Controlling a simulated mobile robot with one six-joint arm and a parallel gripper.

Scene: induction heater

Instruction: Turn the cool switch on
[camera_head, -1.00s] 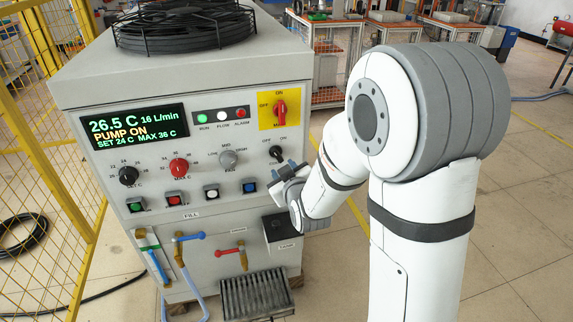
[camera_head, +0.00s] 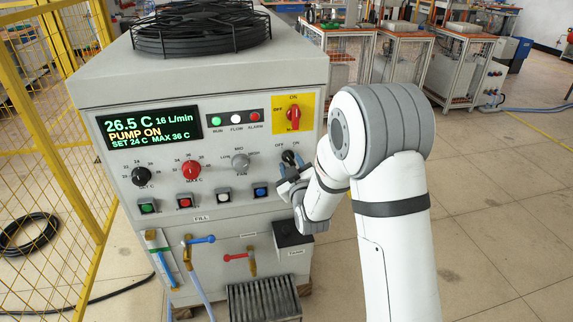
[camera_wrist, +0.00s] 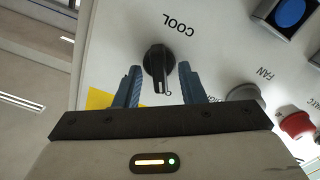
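The cool switch is a black rotary knob (camera_wrist: 157,62) with a raised handle, beside the word COOL in the wrist view. It also shows as a black knob (camera_head: 289,157) below the OFF and ON labels in the head view. Its handle points down in the wrist view, toward a small, partly covered letter; I cannot tell which label it points to. My gripper (camera_wrist: 160,71) is open, with one blue-grey finger on each side of the knob and gaps visible. In the head view my gripper (camera_head: 289,173) is at the panel, just at the knob's lower side.
A red main switch (camera_head: 294,114) on a yellow plate sits above. The grey fan knob (camera_head: 240,161), red max knob (camera_head: 191,170) and blue button (camera_head: 260,191) are to the left. A dark tank box (camera_head: 293,236) juts out below. Yellow fencing (camera_head: 60,130) stands left.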

